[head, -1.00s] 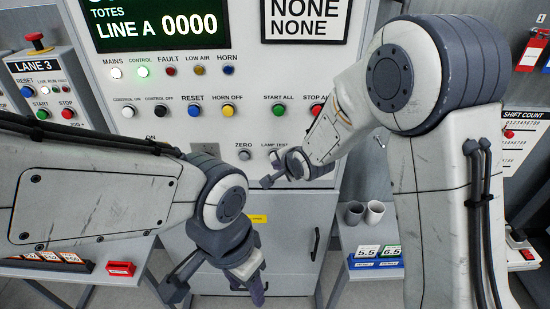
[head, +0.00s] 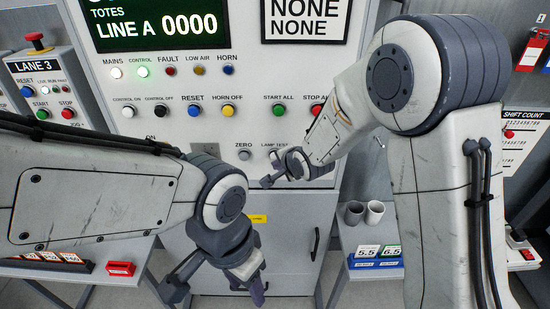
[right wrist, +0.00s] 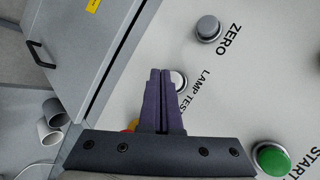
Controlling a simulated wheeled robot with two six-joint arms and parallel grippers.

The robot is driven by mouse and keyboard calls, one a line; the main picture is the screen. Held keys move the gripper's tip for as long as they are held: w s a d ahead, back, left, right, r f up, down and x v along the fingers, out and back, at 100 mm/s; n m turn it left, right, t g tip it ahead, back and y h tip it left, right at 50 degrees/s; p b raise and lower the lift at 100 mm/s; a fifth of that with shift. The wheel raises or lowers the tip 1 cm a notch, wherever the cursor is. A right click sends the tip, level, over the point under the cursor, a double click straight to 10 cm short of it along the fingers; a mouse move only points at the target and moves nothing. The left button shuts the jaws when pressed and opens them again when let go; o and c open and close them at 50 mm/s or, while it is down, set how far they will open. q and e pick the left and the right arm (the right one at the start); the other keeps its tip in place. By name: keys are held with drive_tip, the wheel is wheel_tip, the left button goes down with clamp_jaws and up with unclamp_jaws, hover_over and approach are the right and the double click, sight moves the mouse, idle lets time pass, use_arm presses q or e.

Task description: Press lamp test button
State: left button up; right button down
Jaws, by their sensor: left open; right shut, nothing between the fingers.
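The lamp test button is a pale round button (right wrist: 181,80) beside the LAMP TEST label in the right wrist view, partly covered by my right gripper's fingers. In the head view the right gripper hides most of it, just below its label. My right gripper (right wrist: 160,73) is shut and empty, its dark fingertips overlapping the button's edge; I cannot tell whether they touch it. In the head view the right gripper (head: 267,182) is in front of the panel's lower part. My left gripper (head: 215,290) is open and empty, low in front of the grey cabinet.
The grey ZERO button (right wrist: 208,28) and the green start button (right wrist: 271,158) are close by. The panel's button row, including the yellow horn off button (head: 228,111), is above. A cabinet handle (head: 315,244) juts out below. Cups (head: 375,212) stand on a right-hand table.

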drive_tip(key=shift+w, duration=0.15)
drive_tip(key=shift+w+p, duration=0.3)
drive_tip(key=shift+w+p, duration=0.45)
drive_tip(key=shift+w, duration=0.35)
idle(0.8)
drive_tip(key=shift+s, duration=0.1)
drive_tip(key=shift+s+b, duration=0.45)
drive_tip(key=shift+s, duration=0.7)
drive_tip(key=shift+s+b, duration=0.8)
drive_tip(key=shift+s, duration=1.7)
